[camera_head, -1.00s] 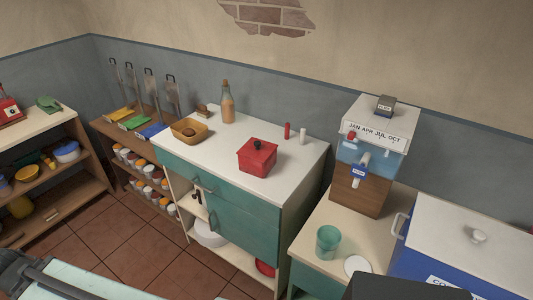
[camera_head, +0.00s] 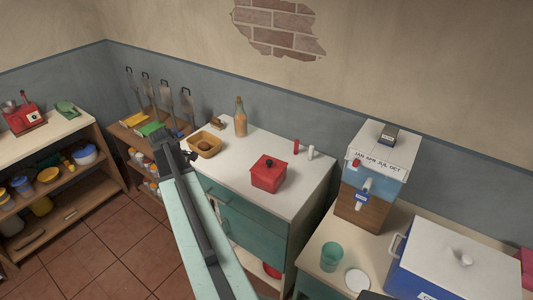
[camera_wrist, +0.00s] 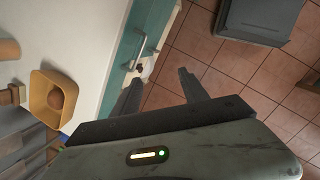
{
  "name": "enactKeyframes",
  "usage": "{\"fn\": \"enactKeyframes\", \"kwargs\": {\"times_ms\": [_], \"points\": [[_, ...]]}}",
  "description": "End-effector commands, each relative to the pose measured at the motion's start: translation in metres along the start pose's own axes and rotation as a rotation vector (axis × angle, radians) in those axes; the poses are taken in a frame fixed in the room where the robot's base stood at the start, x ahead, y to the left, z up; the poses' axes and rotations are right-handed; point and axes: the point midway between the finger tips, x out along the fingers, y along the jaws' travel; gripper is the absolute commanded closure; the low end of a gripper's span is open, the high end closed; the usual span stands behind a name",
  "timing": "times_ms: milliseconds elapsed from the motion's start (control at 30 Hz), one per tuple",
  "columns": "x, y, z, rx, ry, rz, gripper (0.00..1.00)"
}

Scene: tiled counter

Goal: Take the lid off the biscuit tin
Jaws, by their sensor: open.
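The biscuit tin (camera_head: 268,178) is a red square box with its red lid (camera_head: 269,165) on. The lid has a small dark knob (camera_head: 268,160) on top. It stands on the white counter top of the teal cabinet. My gripper (camera_head: 190,154) is at the end of my raised arm, left of the tin and in front of the counter, near the wooden bowl. In the wrist view my gripper (camera_wrist: 158,85) has its two fingers apart with nothing between them, above the floor and cabinet front. The tin is not in the wrist view.
A wooden bowl (camera_head: 204,145) with a brown round thing, a bottle (camera_head: 240,117), and red (camera_head: 295,146) and white (camera_head: 311,152) shakers share the counter. A water dispenser (camera_head: 373,180), a green cup (camera_head: 331,256) and a blue cooler (camera_head: 450,265) stand at right. The counter between bowl and tin is clear.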

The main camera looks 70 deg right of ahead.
Motion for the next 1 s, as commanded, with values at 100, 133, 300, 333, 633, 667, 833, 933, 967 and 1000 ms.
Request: {"fn": "enactKeyframes", "kwargs": {"times_ms": [100,133,300,333,633,667,833,933,967,1000], "points": [[-0.018,0.073,0.126,-0.093,-0.08,-0.018,0.48],[-0.018,0.083,0.153,-0.118,-0.097,-0.026,0.48],[-0.015,0.109,0.253,-0.219,-0.155,-0.065,0.48],[-0.014,0.11,0.261,-0.228,-0.16,-0.07,0.48],[0.007,0.109,0.273,-0.247,-0.166,-0.076,0.48],[0.012,0.108,0.274,-0.247,-0.166,-0.076,0.48],[0.017,0.108,0.276,-0.248,-0.166,-0.075,0.48],[0.023,0.108,0.276,-0.247,-0.165,-0.075,0.48],[0.027,0.108,0.276,-0.247,-0.165,-0.075,0.48],[0.034,0.108,0.277,-0.247,-0.165,-0.075,0.48]]}}
